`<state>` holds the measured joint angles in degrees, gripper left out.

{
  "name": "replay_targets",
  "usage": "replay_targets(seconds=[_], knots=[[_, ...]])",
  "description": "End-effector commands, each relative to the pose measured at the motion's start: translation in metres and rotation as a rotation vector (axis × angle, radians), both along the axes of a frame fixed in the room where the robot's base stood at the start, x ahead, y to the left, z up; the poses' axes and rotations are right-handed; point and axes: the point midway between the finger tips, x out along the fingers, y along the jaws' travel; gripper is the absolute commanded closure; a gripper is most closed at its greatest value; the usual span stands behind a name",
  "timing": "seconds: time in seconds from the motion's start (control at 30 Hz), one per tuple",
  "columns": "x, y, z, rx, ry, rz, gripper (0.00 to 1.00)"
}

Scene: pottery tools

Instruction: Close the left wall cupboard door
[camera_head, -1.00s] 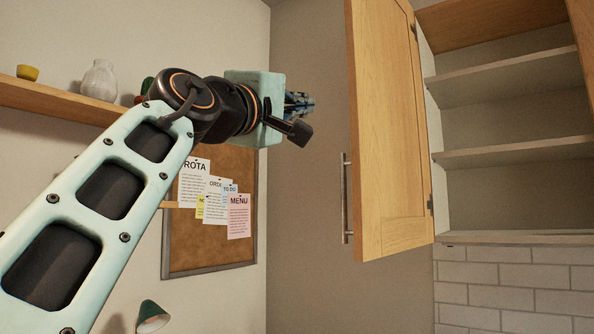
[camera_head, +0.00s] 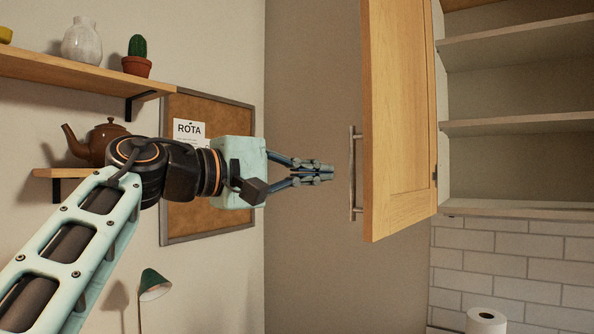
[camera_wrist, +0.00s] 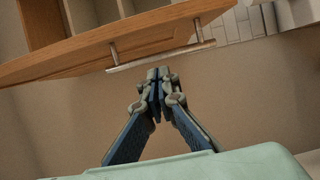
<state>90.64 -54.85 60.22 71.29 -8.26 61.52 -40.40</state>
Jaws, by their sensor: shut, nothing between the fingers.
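The left wall cupboard door (camera_head: 400,120) is wooden and stands wide open, swung out to the left of the cupboard's shelves. A vertical metal bar handle (camera_head: 353,172) is on its outer face near the free edge. My gripper (camera_head: 331,172) is shut and empty, a little left of the handle in the head view, with its fingertips pointing at it. In the wrist view the door (camera_wrist: 150,45) crosses the top, and the handle (camera_wrist: 165,56) lies just beyond my shut fingertips (camera_wrist: 158,72). I cannot tell for certain whether they touch; a small gap shows in the head view.
The open cupboard's shelves (camera_head: 515,125) are empty. A wall shelf (camera_head: 80,75) with a vase and a cactus, a teapot (camera_head: 98,142) and a pinboard (camera_head: 210,215) are behind my arm. A paper roll (camera_head: 486,320) stands below the cupboard. Space below the door looks clear.

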Motion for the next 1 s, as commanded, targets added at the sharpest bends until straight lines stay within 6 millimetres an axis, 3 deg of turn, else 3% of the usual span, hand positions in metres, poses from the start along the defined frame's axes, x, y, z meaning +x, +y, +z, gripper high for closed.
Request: replay_targets(seconds=[0.13,0.4,1.0], knots=[[0.017,-0.028,0.001,0.002,0.000,-0.003,1.00],[-0.007,-0.047,0.000,0.000,0.000,0.003,1.00],[-0.011,-0.053,0.000,0.000,-0.001,0.004,1.00]])
